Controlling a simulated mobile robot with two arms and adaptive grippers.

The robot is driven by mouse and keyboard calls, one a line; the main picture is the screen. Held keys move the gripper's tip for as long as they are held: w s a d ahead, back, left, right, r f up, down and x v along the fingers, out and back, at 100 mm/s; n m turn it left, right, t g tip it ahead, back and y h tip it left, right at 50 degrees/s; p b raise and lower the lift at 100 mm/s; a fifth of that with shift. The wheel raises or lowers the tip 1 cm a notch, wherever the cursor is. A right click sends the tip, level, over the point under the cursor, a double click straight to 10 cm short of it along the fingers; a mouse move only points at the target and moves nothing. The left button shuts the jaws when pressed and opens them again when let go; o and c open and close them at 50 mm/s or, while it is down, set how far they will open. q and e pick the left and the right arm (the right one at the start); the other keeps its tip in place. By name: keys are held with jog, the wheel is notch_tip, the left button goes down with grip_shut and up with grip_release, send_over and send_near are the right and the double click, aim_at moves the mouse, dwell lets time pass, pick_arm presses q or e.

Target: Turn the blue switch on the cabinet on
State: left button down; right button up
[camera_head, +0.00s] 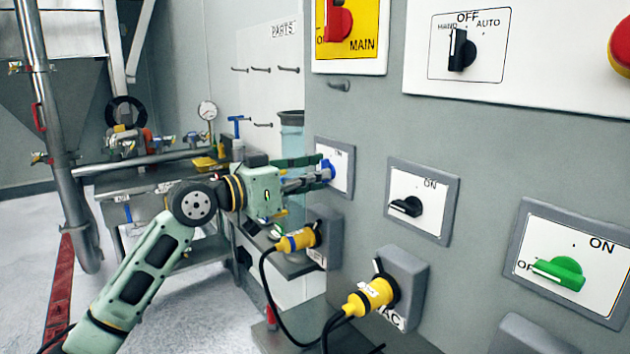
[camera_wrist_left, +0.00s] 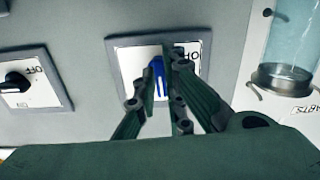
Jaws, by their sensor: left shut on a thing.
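The blue switch (camera_head: 327,169) sits on a white plate in a grey frame at the left edge of the cabinet front (camera_head: 375,130). My left gripper (camera_head: 322,170) reaches it from the left and is shut on the switch knob. In the left wrist view the blue switch (camera_wrist_left: 158,78) shows between the green fingers (camera_wrist_left: 158,95), with its handle upright in that picture. The fingers hide part of the plate and its lettering. My right gripper is not in view.
A black switch (camera_head: 407,207) and a green switch (camera_head: 560,272) are to the right. Yellow plugs (camera_head: 298,240) (camera_head: 370,297) with black cables stick out below. A clear cylinder (camera_head: 291,135) stands behind the gripper. A red-and-yellow main switch (camera_head: 340,25) is above.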

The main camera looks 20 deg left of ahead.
pick_arm(q)
jog(key=shift+f+m, duration=0.15)
jog(key=shift+m, duration=0.15)
dwell(0.4)
jog(key=c, duration=1.8)
grip_release()
jog(key=shift+c, duration=0.2)
jog(key=v, duration=1.2)
